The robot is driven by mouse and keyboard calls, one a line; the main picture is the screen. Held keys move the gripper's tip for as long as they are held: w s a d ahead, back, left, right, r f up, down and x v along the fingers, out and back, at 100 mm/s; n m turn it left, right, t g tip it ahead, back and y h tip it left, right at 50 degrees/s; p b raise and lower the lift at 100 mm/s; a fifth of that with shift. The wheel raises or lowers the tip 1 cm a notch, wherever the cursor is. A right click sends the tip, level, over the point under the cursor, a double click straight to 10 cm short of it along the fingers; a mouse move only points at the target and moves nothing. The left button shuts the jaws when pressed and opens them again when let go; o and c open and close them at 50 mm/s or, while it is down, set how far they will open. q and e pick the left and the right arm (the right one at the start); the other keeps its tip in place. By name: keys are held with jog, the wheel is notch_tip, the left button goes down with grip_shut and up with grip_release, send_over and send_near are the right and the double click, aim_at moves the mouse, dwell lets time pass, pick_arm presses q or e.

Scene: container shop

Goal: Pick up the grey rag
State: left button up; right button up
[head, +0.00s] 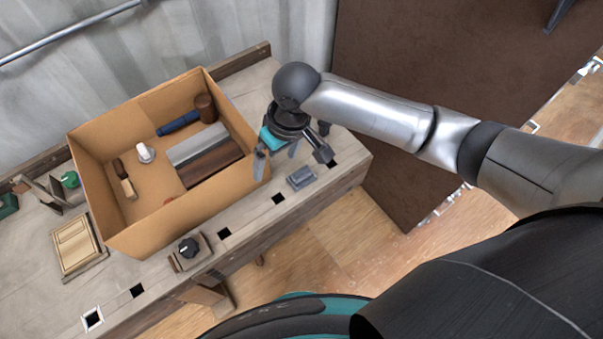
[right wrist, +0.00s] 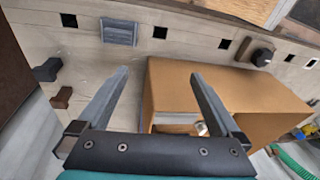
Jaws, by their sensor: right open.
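The grey rag (head: 301,177) looks like a small, flat, folded block. It lies on the wooden workbench (head: 342,156) near its front edge, to the right of the cardboard box. In the right wrist view the rag (right wrist: 119,31) lies beyond the fingertips, towards the top left, apart from them. My right gripper (head: 277,155) is above the bench beside the box's right wall, up and left of the rag in the head view. Its two fingers (right wrist: 160,76) are spread with nothing between them. My left gripper is not in view.
The open cardboard box (head: 190,210) holds a blue tool, a grey block, brown blocks and other small items. A black-knobbed device (head: 190,250) stands at the box's front. Square holes line the bench's front edge. Bare bench surrounds the rag.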

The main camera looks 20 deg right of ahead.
notch_tip(320, 180, up, 4)
jog(key=m+g+h, duration=0.1)
jog(key=h, duration=0.1)
send_over(302, 172)
notch_tip(302, 172, down, 10)
jog(key=shift+s+d+f+b, duration=0.1)
jog(key=shift+d+b, duration=0.05)
jog(key=shift+b, duration=0.9)
jog(key=f+b, duration=0.1)
jog(key=f, duration=0.4)
jog(key=shift+a+f+b, duration=0.1)
jog(key=shift+a+b, duration=0.1)
jog(key=shift+b, duration=0.1)
jog(key=c, duration=1.1)
notch_tip(302, 172, up, 20)
jog(key=p, duration=0.4)
jog(key=shift+p, duration=0.3)
